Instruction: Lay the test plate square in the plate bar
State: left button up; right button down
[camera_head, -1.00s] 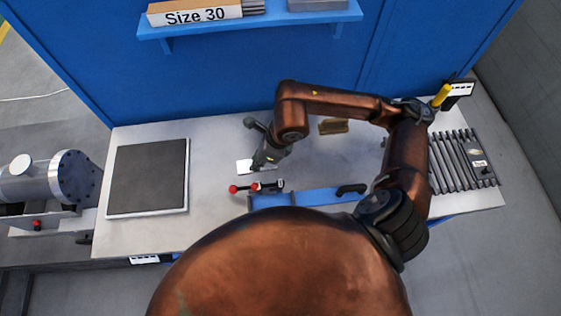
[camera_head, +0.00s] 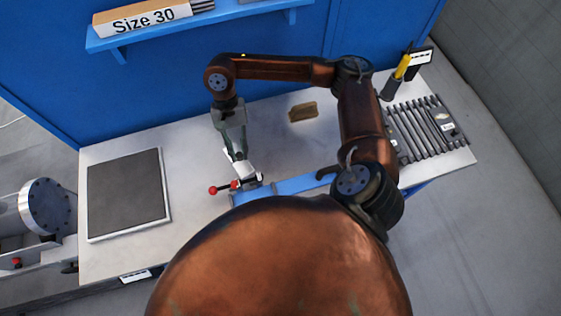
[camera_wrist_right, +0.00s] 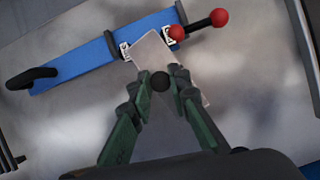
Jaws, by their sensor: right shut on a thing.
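The test plate, a pale thin rectangle, is in my right gripper (camera_head: 238,160). The test plate (camera_wrist_right: 150,52) sticks out past the fingertips in the right wrist view, and a dark round knob on it sits between the fingers. My right gripper (camera_wrist_right: 158,85) is shut on it. The blue plate bar (camera_head: 295,186) lies along the front of the table, with red-balled handles at its left end. In the right wrist view, the far end of the plate overlaps the bar (camera_wrist_right: 75,67) near the red balls. It is turned at an angle to the bar; I cannot tell whether they touch. My left gripper is not in view.
A dark square slab (camera_head: 125,193) lies on the left of the table. A brown block (camera_head: 303,111) stands behind the bar. A ribbed dark rack (camera_head: 425,130) and a yellow-handled tool (camera_head: 402,68) are at the right. A blue shelf (camera_head: 200,29) hangs above.

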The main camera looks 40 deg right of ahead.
aim_at(254, 196)
jog(key=k, duration=1.1)
jog(key=z, duration=0.45)
jog(key=i, duration=0.55)
jog(key=z, duration=0.95)
jog(key=k, duration=0.65)
jog(key=u, duration=1.1)
jog(key=i, duration=0.5)
